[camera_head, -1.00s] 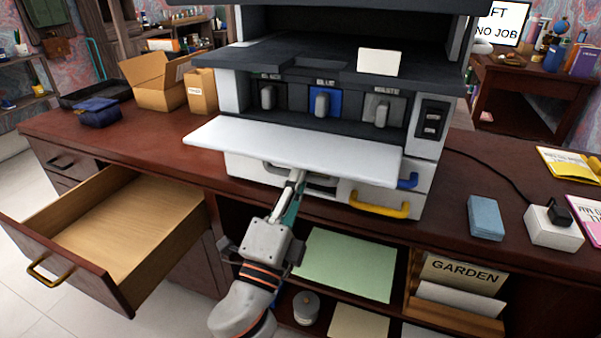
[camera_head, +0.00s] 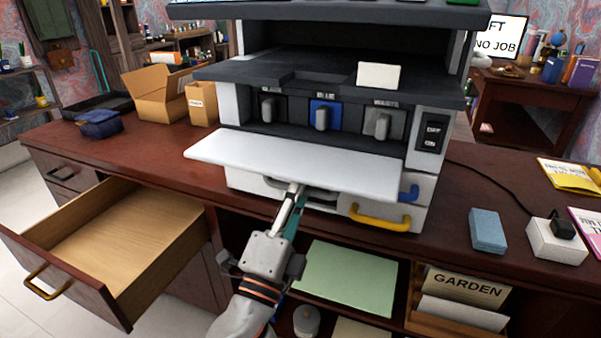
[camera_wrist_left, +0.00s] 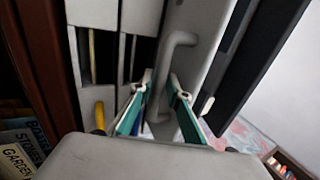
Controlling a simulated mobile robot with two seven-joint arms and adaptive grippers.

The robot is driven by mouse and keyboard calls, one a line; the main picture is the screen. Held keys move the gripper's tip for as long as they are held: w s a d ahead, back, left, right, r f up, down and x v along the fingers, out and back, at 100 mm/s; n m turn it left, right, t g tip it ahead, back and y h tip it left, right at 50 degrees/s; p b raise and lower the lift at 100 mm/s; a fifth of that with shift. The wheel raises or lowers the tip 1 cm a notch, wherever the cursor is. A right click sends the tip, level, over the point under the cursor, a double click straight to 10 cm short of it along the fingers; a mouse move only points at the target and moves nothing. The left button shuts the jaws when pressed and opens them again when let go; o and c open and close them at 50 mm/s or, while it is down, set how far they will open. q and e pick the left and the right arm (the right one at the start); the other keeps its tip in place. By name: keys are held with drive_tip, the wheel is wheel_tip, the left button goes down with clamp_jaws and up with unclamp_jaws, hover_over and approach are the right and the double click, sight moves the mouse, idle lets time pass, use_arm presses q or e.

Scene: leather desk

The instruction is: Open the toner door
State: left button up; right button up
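The toner door (camera_head: 290,166) is a white panel folded down and out from the printer's front, lying about flat. It also shows in the left wrist view (camera_wrist_left: 200,65), with a grey bar handle (camera_wrist_left: 180,40). My left gripper (camera_head: 297,188) is below the door's front edge. In the left wrist view my left gripper (camera_wrist_left: 161,82) has its fingers on either side of the handle, with gaps showing between fingers and bar. Behind the door, black, blue and grey toner cartridges (camera_head: 322,117) are exposed. My right gripper is not in view.
A yellow handle (camera_head: 378,218) and a blue handle (camera_head: 409,193) sit low on the printer. An open wooden drawer (camera_head: 118,238) juts out at the left. A blue box (camera_head: 487,231) and a white box (camera_head: 556,240) stand on the desk at right.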

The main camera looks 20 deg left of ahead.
use_arm(q)
wheel_tip(320, 180, up, 10)
drive_tip(key=shift+f, duration=0.1)
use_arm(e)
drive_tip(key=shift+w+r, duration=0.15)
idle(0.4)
